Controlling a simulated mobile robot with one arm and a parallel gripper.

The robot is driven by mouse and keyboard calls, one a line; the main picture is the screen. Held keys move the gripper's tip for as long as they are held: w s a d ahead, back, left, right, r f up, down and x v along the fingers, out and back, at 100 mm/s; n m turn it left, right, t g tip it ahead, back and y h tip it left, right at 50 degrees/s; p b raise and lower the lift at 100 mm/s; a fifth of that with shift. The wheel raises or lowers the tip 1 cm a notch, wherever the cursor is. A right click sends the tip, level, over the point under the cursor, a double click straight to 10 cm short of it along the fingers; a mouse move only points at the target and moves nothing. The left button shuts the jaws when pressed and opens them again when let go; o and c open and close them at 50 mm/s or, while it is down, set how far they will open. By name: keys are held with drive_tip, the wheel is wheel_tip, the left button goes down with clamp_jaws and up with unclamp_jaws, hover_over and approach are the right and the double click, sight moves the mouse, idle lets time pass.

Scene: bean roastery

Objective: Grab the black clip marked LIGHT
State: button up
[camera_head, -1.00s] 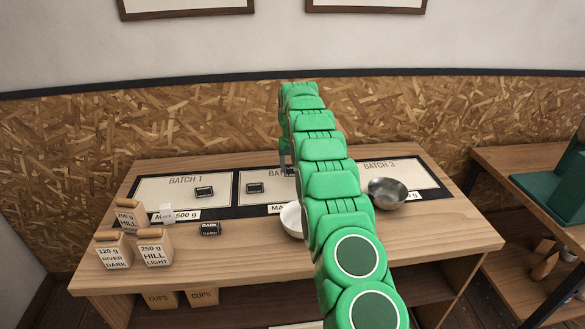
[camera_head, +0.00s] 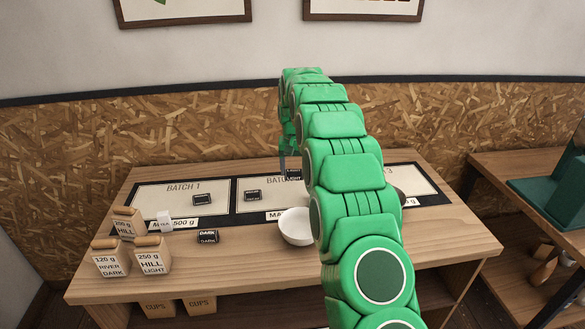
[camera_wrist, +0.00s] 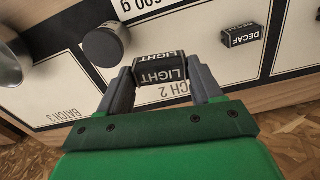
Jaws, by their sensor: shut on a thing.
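The black clip marked LIGHT (camera_wrist: 160,67) is between the two fingertips of my gripper (camera_wrist: 158,77) in the wrist view. My gripper is shut on it, with a finger at each end. In the head view the LIGHT clip (camera_head: 294,175) shows beside my gripper (camera_head: 286,165), at the BATCH 2 card. My arm hides part of that area. I cannot tell whether the clip touches the card. Another black clip, marked DECAF (camera_wrist: 239,35), lies apart to the right in the wrist view.
A clip marked DARK (camera_head: 207,237) and a clip on the BATCH 1 card (camera_head: 203,199) are at left. A white bowl (camera_head: 295,228) stands at the front middle. Bean bags (camera_head: 153,258) stand at front left.

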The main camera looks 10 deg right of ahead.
sight(298, 171)
drive_tip(key=shift+s+d+r, duration=0.1)
drive_tip(key=shift+s+r, duration=0.45)
drive_tip(key=shift+s, duration=0.55)
drive_tip(key=shift+s+r, duration=0.5)
drive_tip(key=shift+s, duration=0.65)
drive_tip(key=shift+s+d+r, duration=0.1)
drive_tip(key=shift+s+r, duration=0.45)
drive_tip(key=shift+s, duration=0.55)
